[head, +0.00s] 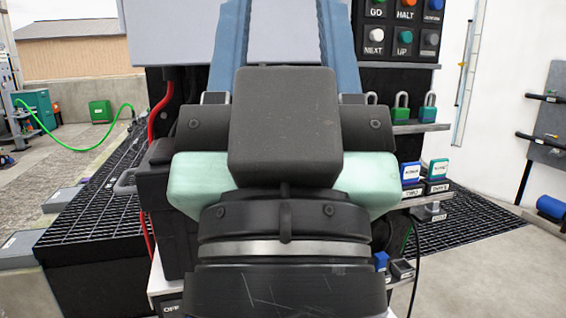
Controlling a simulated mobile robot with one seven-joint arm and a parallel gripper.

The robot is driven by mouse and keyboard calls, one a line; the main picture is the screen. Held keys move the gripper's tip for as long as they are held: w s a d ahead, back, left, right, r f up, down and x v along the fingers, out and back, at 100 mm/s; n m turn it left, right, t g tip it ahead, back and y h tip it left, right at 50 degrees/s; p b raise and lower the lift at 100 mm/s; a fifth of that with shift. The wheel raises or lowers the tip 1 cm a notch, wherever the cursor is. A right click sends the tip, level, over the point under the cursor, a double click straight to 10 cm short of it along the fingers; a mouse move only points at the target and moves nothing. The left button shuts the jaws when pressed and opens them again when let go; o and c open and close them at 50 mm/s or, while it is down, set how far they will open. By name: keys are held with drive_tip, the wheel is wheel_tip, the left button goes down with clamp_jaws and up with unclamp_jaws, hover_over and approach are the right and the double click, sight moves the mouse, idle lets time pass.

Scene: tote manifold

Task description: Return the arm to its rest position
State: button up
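My gripper (285,20) fills the middle of the head view, seen from behind. Its dark housing, mint-coloured body and silver-ringed wrist show below. Two long blue fingers reach up and away from the housing, set well apart. They run to the top edge, so their tips are cut off. A pale panel shows between the fingers, and I see nothing held there. The dark housing hides what lies directly behind it.
A button panel (404,25) stands right of my gripper. Padlocks hang on a rail (420,127) below it. Labelled blocks (411,173) sit lower right. A red hose (155,125) runs close on the left. Dark grating (95,210) spreads left; floor (480,270) at lower right is clear.

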wheel_tip(320, 180, up, 27)
drive_tip(key=p, duration=2.5)
drive_tip(key=shift+a+f, duration=0.1)
